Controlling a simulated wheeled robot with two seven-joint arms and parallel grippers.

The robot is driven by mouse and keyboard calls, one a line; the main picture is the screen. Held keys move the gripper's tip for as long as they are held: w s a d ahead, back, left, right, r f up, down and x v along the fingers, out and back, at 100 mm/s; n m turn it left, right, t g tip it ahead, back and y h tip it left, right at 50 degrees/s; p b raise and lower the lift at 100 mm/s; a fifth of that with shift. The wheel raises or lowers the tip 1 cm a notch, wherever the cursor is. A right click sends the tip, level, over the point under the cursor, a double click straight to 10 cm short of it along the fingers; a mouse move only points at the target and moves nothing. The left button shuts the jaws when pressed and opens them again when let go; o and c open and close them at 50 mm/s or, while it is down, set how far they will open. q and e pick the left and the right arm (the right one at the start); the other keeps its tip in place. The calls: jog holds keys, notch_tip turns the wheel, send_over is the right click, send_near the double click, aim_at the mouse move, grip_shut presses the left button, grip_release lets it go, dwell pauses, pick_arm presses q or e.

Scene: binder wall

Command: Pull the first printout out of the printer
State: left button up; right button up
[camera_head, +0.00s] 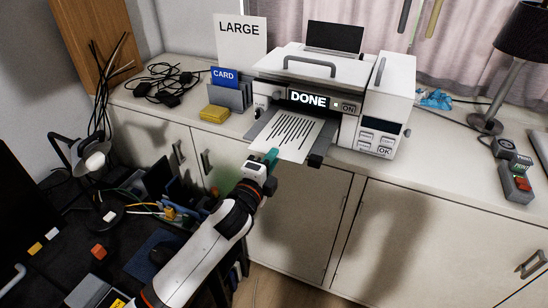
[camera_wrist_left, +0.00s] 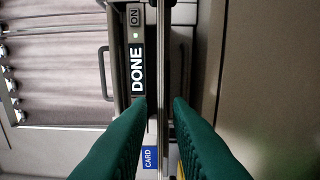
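The white printer (camera_head: 310,75) stands on the cabinet top and its display reads DONE, also in the wrist view (camera_wrist_left: 137,65). A printout (camera_head: 291,133) with dark slanted stripes lies on the dark output tray (camera_head: 258,127), its front end reaching past the tray. My left gripper (camera_head: 271,156), with green fingers, is at the printout's front left edge. In the wrist view its fingers (camera_wrist_left: 160,101) are apart, with a thin edge-on strip running between them; I cannot tell paper from tray there. My right gripper is not in view.
A LARGE sign (camera_head: 240,40), a CARD holder (camera_head: 228,90) and a yellow block (camera_head: 214,114) stand left of the printer. Black cables (camera_head: 168,83) lie further left. A lamp (camera_head: 485,122) and a red-button box (camera_head: 516,184) are right. The cabinet top right of the printer is partly clear.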

pick_arm(q)
jog(key=shift+w+d, duration=0.2)
jog(key=shift+w, duration=0.2)
jog(key=shift+c, duration=0.6)
grip_shut()
jog(key=s+a+r+p, duration=0.2)
jog(key=s+r+p, duration=0.1)
jog(key=s+p, duration=0.2)
jog(key=s+a+r+p, duration=0.3)
jog(key=s+r+p, duration=0.1)
jog(key=s, duration=0.4)
jog(key=shift+r+p, duration=0.3)
jog(key=shift+p, duration=0.35)
jog(key=shift+s+f, duration=0.1)
